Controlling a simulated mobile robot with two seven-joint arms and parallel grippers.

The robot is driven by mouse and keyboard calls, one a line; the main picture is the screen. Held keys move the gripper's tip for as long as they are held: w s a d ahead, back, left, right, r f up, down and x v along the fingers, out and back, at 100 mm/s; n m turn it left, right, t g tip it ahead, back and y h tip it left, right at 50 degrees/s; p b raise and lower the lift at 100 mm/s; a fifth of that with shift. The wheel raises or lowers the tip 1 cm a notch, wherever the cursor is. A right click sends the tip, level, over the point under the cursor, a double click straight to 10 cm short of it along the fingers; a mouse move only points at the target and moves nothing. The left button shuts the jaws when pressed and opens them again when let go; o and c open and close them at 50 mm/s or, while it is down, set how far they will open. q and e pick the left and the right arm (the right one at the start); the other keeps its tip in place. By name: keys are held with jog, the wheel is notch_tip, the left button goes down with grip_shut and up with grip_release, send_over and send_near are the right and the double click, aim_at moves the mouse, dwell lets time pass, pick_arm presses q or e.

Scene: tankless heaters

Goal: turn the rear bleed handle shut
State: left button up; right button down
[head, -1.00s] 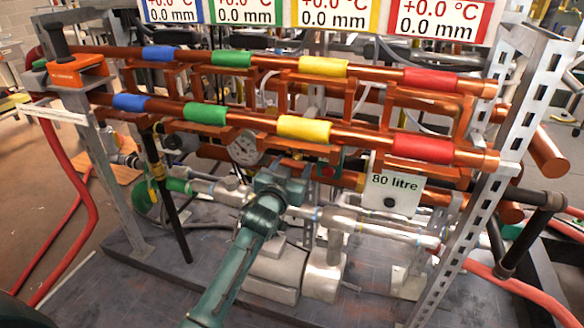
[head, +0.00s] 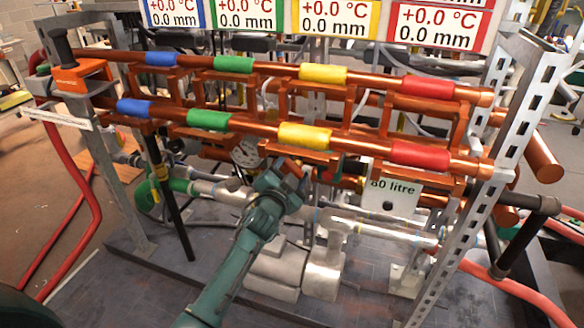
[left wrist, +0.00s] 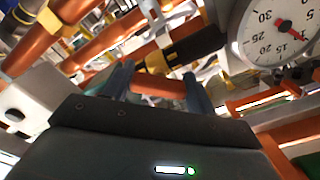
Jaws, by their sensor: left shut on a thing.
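My left gripper (head: 287,176) reaches in below the lower copper pipe, at the middle of the rig. In the left wrist view its two fingers (left wrist: 158,88) stand on either side of an orange-red bar, which I take to be the bleed handle (left wrist: 160,87). The gripper is shut on it. In the head view the gripper and the dark pipework hide most of the handle, and a small reddish piece shows at the fingertips. My right gripper is in neither view.
A round dial gauge (head: 245,153) hangs just left of the gripper and looms close in the left wrist view (left wrist: 283,27). The lower copper pipe (head: 262,127) runs above. An "80 litre" sign (head: 390,198) hangs to the right. Silver pipes (head: 350,222) lie below.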

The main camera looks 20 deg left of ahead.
pick_arm(q)
jog(key=m, duration=0.4)
jog(key=shift+m+p, duration=0.3)
jog(key=shift+a+r+m, duration=0.1)
jog(key=shift+r+m, duration=0.05)
jog(key=shift+m, duration=2.15)
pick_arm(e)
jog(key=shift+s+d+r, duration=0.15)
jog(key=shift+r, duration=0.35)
pick_arm(q)
jog(key=o, duration=0.7)
jog(key=shift+s, duration=0.2)
jog(key=s+p, duration=0.1)
jog(key=s, duration=1.1)
jog(key=shift+s+a+p, duration=0.2)
jog(key=shift+s+p, duration=0.2)
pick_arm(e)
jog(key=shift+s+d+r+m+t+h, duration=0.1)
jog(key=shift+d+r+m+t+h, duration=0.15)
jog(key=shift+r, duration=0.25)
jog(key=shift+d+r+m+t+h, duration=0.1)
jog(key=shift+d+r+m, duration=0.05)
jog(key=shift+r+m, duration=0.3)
